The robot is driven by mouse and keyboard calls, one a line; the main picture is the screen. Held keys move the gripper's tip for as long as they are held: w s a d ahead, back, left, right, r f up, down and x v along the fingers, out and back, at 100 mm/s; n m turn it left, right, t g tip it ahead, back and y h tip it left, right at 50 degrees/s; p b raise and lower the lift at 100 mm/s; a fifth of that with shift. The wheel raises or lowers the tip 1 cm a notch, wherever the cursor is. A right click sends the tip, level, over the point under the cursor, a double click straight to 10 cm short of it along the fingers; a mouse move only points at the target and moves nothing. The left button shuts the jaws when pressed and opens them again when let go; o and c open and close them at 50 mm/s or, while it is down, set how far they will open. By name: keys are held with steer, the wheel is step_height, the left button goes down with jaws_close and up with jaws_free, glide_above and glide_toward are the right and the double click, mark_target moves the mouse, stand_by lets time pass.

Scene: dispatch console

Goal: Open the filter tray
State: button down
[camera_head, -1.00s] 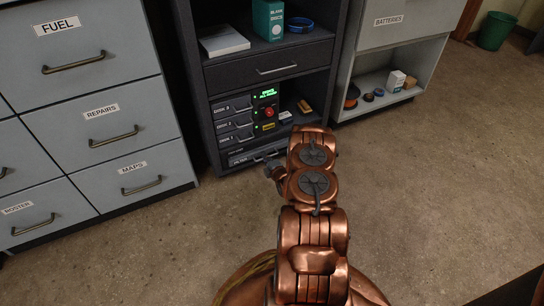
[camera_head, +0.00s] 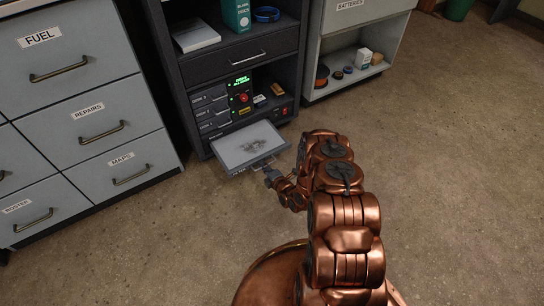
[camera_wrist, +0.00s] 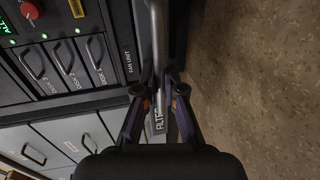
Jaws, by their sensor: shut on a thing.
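The filter tray (camera_head: 235,146) is a shallow, pale-topped tray at the bottom of the dark console. It is pulled out over the floor, with a dark grey smudge on its light surface. Its front bar handle (camera_wrist: 159,40) runs between my fingers in the wrist view, beside a label that begins "FILT". My gripper (camera_head: 268,173) is shut on this handle at the tray's front edge. It also shows in the wrist view (camera_wrist: 160,88), with a finger on each side of the bar. My arm and fingers hide part of the handle.
Above the tray are disk drawers (camera_head: 210,113), a red knob (camera_head: 243,98) and a green display (camera_head: 240,80). A grey cabinet (camera_head: 90,115) stands at the left and a batteries cabinet (camera_head: 358,30) at the right. The floor (camera_head: 440,150) in front is clear.

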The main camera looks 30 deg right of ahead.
steer(key=shift+s+d, duration=0.15)
steer(key=shift+s, duration=0.15)
steer(key=c, duration=1.3)
jaws_free()
steer(key=shift+s, duration=0.1)
steer(key=v, duration=1.1)
steer(key=shift+s, duration=0.4)
